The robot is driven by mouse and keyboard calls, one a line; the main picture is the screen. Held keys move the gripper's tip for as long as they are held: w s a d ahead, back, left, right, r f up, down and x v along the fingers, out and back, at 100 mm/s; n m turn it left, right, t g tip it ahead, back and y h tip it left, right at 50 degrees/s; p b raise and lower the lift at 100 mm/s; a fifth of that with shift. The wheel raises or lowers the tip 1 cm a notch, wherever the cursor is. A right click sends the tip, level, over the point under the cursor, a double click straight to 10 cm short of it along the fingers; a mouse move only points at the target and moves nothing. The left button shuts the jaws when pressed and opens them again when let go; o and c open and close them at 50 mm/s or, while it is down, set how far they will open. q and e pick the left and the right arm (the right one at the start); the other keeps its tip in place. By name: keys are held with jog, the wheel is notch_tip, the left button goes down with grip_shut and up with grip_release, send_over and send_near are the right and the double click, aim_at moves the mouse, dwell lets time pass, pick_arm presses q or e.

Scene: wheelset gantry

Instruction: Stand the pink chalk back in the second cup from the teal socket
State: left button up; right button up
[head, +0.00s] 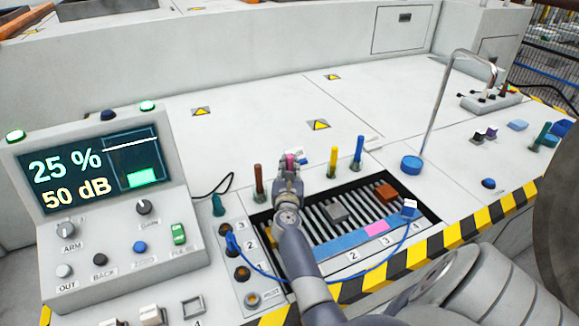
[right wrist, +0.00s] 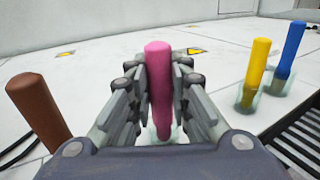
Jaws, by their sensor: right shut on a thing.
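The pink chalk (right wrist: 159,85) stands close to upright between the fingers of my right gripper (right wrist: 158,90), which is shut on it. Its top also shows above my right gripper (head: 290,180) in the head view. A pale translucent rim shows low behind the chalk in the right wrist view; I cannot tell whether the chalk's lower end is inside that cup. The brown chalk (head: 259,180) stands to the left, nearest the teal socket (head: 218,205). The yellow chalk (head: 333,161) and blue chalk (head: 358,152) stand in clear cups to the right. My left gripper is not in view.
A slotted tray (head: 322,217) with a grey block and a rust-brown block lies beside my right arm. A blue cable (head: 262,268) runs in front of the tray. The display console (head: 97,172) stands at left.

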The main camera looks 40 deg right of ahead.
jog(key=o, duration=0.9)
jog(key=shift+o, duration=0.3)
jog(key=v, duration=0.7)
jog(key=shift+s+a, duration=0.2)
jog(key=shift+s, duration=0.05)
